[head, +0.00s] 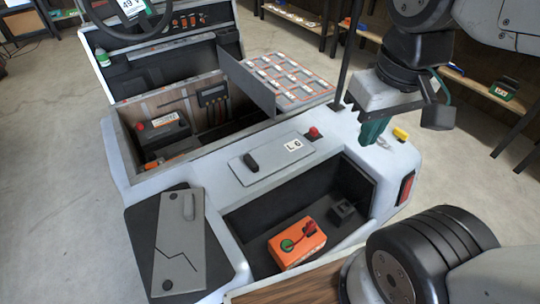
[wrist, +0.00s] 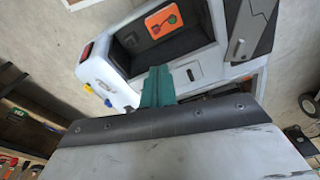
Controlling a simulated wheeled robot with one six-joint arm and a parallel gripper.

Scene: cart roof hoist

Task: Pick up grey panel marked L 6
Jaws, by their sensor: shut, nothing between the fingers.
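The grey panel marked L 6 (head: 268,165) lies flat on the cart's pale deck, between the rear compartment and the front bay. It has a dark knob at its left and a white label at its right. In the wrist view a pale panel with a dark knob (wrist: 205,73) appears to be the same one; its label cannot be made out. My gripper (head: 371,134) has teal fingers, shut and empty, over the deck's right side. It is to the right of the panel and apart from it. Its fingers also show in the wrist view (wrist: 157,83).
The front bay holds an orange box (head: 297,244) and a small black block (head: 342,210). A red button (head: 314,132) sits near the panel. A grey cracked panel (head: 181,242) lies on a black mat at left. A raised lid (head: 248,87) and a gridded tray (head: 290,80) stand behind.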

